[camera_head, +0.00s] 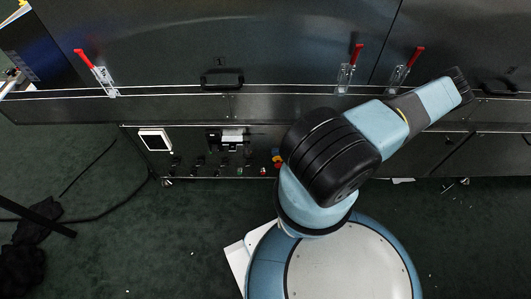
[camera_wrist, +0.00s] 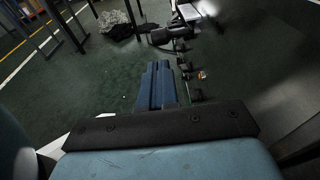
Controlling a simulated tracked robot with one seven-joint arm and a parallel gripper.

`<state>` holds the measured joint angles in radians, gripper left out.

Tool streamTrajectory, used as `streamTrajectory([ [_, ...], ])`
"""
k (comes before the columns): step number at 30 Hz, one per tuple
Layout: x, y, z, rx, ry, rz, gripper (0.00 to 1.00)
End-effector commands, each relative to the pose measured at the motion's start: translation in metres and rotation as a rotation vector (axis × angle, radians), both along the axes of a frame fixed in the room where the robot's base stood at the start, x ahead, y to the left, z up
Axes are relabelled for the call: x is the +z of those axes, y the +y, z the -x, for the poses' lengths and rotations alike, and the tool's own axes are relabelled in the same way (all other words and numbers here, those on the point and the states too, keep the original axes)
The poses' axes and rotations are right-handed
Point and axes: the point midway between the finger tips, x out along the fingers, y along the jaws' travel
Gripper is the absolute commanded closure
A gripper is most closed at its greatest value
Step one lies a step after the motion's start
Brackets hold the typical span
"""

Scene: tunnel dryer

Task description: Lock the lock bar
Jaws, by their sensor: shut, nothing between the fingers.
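Several latches with red handles sit along the front of the dark dryer in the head view. One red-handled latch (camera_head: 103,78) is at the left, one (camera_head: 345,75) is right of centre, and one (camera_head: 400,75) is just right of that. Their red handles stick up. I cannot tell which of them the task calls the lock bar. My gripper (camera_wrist: 156,70) shows in the wrist view as two blue fingers side by side, shut and empty. It points along the front of the machine and touches no latch there. In the head view my arm reaches toward the right latch; its fingers are not clearly seen.
The dryer panel has black handles (camera_head: 222,80) and (camera_head: 498,87). Black cables lie on the green floor (camera_head: 110,240), which is mostly open.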

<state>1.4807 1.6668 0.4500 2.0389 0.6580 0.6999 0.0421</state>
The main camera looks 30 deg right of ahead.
Motion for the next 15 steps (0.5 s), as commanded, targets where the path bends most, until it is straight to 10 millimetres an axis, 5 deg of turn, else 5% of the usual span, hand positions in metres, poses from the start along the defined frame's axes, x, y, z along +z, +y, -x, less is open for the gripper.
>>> streamTrajectory([
  [6,0.005,-0.028,0.015,0.002,0.000,0.002,1.00],
  [15,0.007,-0.038,0.021,0.005,0.000,0.000,1.00],
])
